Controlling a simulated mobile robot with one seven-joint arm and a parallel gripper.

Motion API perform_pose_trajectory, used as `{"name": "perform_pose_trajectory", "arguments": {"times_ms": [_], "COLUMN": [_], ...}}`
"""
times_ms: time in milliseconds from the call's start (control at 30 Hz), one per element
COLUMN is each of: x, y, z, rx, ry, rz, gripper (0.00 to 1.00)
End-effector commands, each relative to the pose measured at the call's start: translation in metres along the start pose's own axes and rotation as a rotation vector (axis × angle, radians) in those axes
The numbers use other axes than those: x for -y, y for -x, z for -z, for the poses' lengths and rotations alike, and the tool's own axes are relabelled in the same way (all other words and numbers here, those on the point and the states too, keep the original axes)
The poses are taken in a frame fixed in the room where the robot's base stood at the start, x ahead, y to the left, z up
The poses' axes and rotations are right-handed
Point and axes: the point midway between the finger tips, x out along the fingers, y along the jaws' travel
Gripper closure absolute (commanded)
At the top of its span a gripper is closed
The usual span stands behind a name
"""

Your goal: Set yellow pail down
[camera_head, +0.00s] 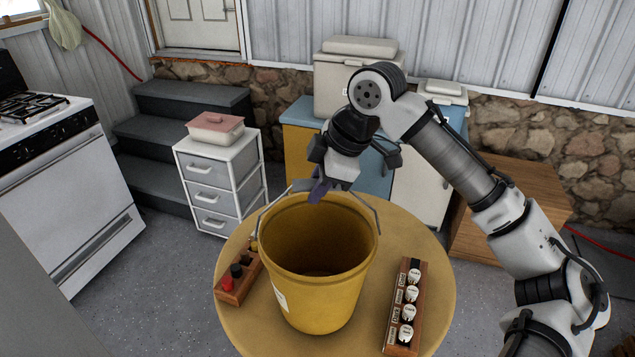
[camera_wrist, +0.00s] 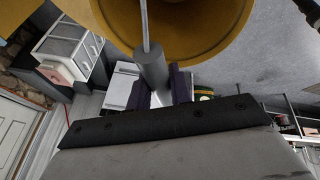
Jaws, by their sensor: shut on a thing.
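The yellow pail (camera_head: 318,285) is upright over the round tan table (camera_head: 435,245). I cannot tell whether its base touches the tabletop. Its wire handle (camera_head: 364,205) is raised. My gripper (camera_head: 318,190) is at the far rim of the pail, with its purple fingers pointing down. In the wrist view, my gripper (camera_wrist: 160,82) is shut on the grey handle grip (camera_wrist: 151,60), and part of the pail (camera_wrist: 205,45) fills the top. The pail's bottom edge on the far side is hidden.
A wooden rack with small bottles (camera_head: 238,278) lies left of the pail. Another wooden rack with white-capped bottles (camera_head: 405,305) lies to its right. Behind the table are a white drawer unit (camera_head: 215,180) and a blue-topped cabinet (camera_head: 300,112). Bare tabletop shows around the pail.

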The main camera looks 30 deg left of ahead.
Motion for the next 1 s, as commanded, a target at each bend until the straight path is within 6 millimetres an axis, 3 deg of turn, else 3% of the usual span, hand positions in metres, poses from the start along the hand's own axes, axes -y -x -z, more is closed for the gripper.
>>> {"name": "perform_pose_trajectory", "arguments": {"times_ms": [967,1000], "x": [0.003,0.003], "y": [-0.014,-0.014], "z": [-0.005,-0.005], "rx": [-0.001,-0.001], "ry": [0.001,0.000], "rz": [-0.001,-0.001], "gripper": [1.00,0.78]}}
